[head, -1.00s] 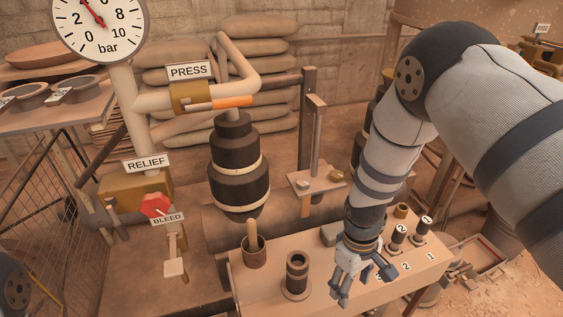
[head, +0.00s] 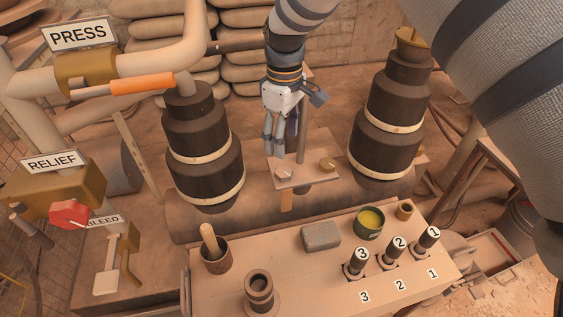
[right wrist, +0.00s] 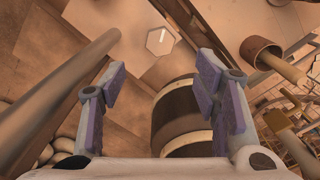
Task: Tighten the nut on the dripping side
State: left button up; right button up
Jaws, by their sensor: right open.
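A small plate (head: 302,180) on a post stands between the two dark stacks. It carries a pale nut (head: 284,173) on its left and a brass-coloured nut (head: 326,164) on its right. My right gripper (head: 280,148) is open and empty, pointing down just above the pale nut, apart from it. In the right wrist view my open fingers (right wrist: 163,72) have a pale hexagonal nut (right wrist: 160,41) with a white mark beyond and between their tips. No drip can be made out on either side. My left gripper is not in view.
Banded dark stacks stand left (head: 205,150) and right (head: 385,135) of the plate. The post (right wrist: 65,95) is close to my fingers. The bench (head: 320,285) holds a grey block (head: 320,236), a green tin (head: 369,222), a cup (head: 217,260) and numbered sockets (head: 392,250).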

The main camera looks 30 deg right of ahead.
aim_at(284, 171)
notch_tip(284, 171, down, 10)
jog(key=shift+b, duration=0.4)
jog(key=shift+c, duration=0.2)
jog(key=c, duration=1.1)
